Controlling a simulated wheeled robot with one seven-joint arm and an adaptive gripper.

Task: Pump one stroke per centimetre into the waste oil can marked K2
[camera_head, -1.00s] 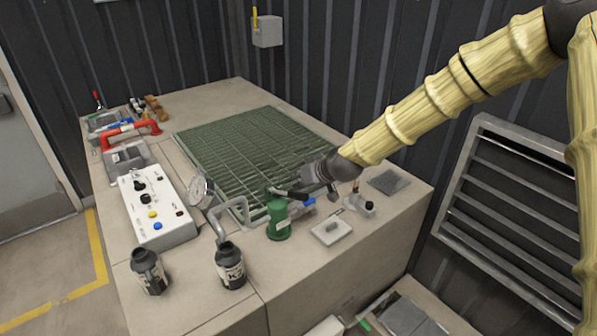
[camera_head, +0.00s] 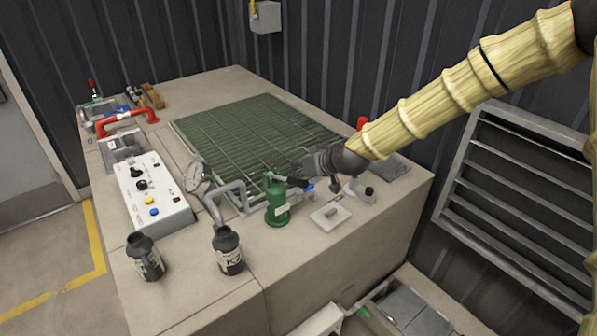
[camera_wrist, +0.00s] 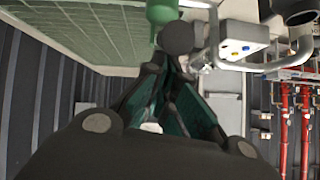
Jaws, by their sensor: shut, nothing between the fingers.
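The dark can marked K2 (camera_head: 228,252) stands upright and open-topped on the bench's front part. A second dark can (camera_head: 146,257) stands to its left; I cannot read its label. A green pump-like body (camera_head: 278,204) with a pale label stands right of K2. A grey bent pipe (camera_head: 226,194) rises between the green body and the panel. My gripper (camera_head: 290,178) is shut and empty, close above and right of the green body's top; I cannot tell whether it touches. The wrist view shows the shut fingers (camera_wrist: 172,85) below the green body (camera_wrist: 162,12).
A round gauge (camera_head: 196,177) and a white button panel (camera_head: 153,193) are left of the pipe. A green grating (camera_head: 250,130) fills the bench middle. A small light plate (camera_head: 330,215) and a small device (camera_head: 362,191) lie to the right. A louvred vent (camera_head: 510,200) is right of the bench.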

